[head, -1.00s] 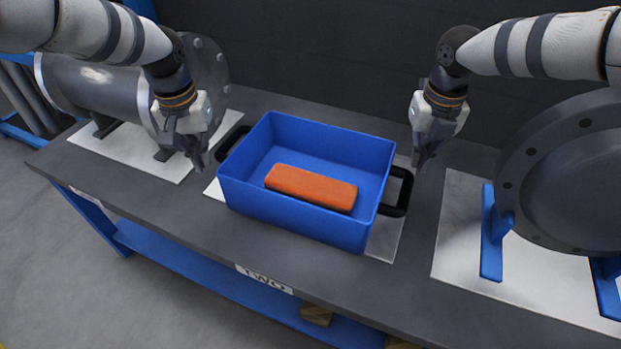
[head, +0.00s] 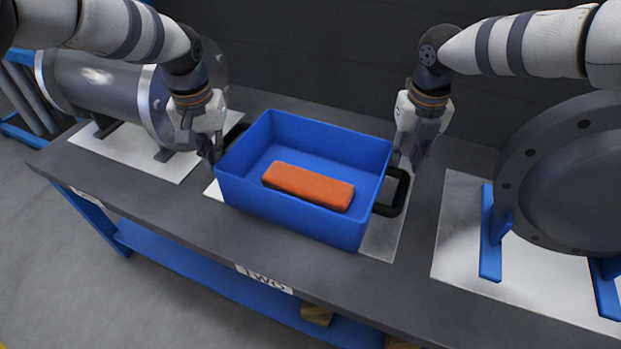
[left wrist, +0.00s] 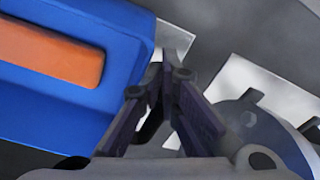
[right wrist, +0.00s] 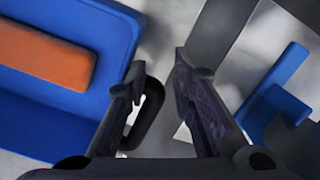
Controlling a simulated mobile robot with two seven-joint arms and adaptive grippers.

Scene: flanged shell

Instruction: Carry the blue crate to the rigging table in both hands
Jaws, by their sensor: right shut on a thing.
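The blue crate (head: 290,215) stands upright on the grey table, with an orange block (head: 308,186) lying inside. It has a black handle at each end; the right one (head: 402,193) is clear in the head view. My right gripper (head: 416,160) is at that handle, its fingers on either side of the bar (right wrist: 151,112), shut on it. My left gripper (head: 210,155) is at the left handle, mostly hidden in the head view. In the left wrist view its fingers (left wrist: 166,72) are close together beside the crate wall; their grip on the handle is unclear.
A grey flanged cylinder (head: 100,88) lies left of the crate, and a large round flanged shell (head: 575,170) on blue supports (head: 490,245) stands right. A dark wall (head: 330,50) is behind.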

